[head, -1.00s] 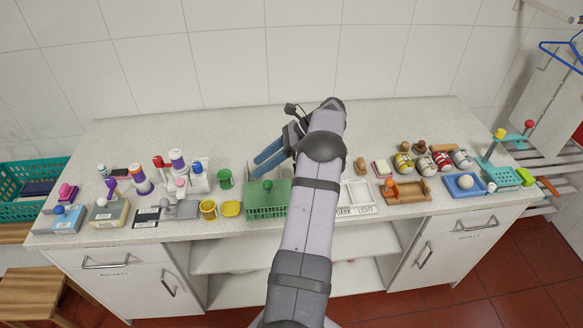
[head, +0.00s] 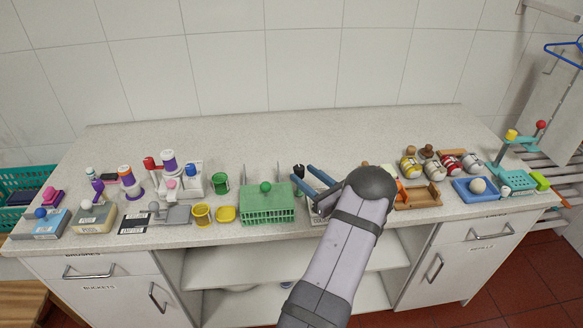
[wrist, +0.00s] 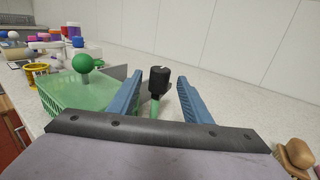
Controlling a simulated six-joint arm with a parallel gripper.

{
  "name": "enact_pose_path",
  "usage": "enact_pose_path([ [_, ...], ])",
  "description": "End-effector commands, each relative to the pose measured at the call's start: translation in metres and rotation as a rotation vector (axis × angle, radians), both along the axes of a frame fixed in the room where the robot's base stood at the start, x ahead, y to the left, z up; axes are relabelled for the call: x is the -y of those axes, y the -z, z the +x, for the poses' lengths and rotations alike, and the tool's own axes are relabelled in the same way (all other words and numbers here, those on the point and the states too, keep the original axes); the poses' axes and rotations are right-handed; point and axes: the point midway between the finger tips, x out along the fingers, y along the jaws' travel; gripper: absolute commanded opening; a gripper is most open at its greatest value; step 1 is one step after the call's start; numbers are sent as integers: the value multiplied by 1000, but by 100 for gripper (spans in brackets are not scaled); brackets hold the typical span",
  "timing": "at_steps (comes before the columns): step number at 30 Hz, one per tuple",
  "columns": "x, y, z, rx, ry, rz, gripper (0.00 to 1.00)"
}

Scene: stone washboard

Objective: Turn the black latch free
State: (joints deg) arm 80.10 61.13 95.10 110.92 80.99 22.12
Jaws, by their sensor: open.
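The black latch (wrist: 159,79) shows in the wrist view as a dark block on a short green stem, standing between my two blue fingers. In the head view a small black piece (head: 298,170) shows by the fingertips, just right of the green basket. My gripper (wrist: 160,84) is open, one finger on each side of the latch, with visible gaps. It also shows in the head view (head: 302,175). The green basket (head: 267,210), with a green ball knob (head: 265,187), stands left of the fingers. I cannot tell whether the stem joins the basket.
Left of the basket stand a yellow cup (head: 201,215) and a green cup (head: 220,184). To the right are a wooden tray (head: 418,196) and a blue tray (head: 478,190). A brown brush (wrist: 295,157) lies low right in the wrist view. The counter behind is clear.

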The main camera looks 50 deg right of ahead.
Motion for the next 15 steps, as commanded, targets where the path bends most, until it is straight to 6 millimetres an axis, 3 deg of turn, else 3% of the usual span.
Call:
enact_pose_path([
  [5,2,-3,11,0,-5,-1,45],
  [15,11,-3,53,1,-5,1,45],
])
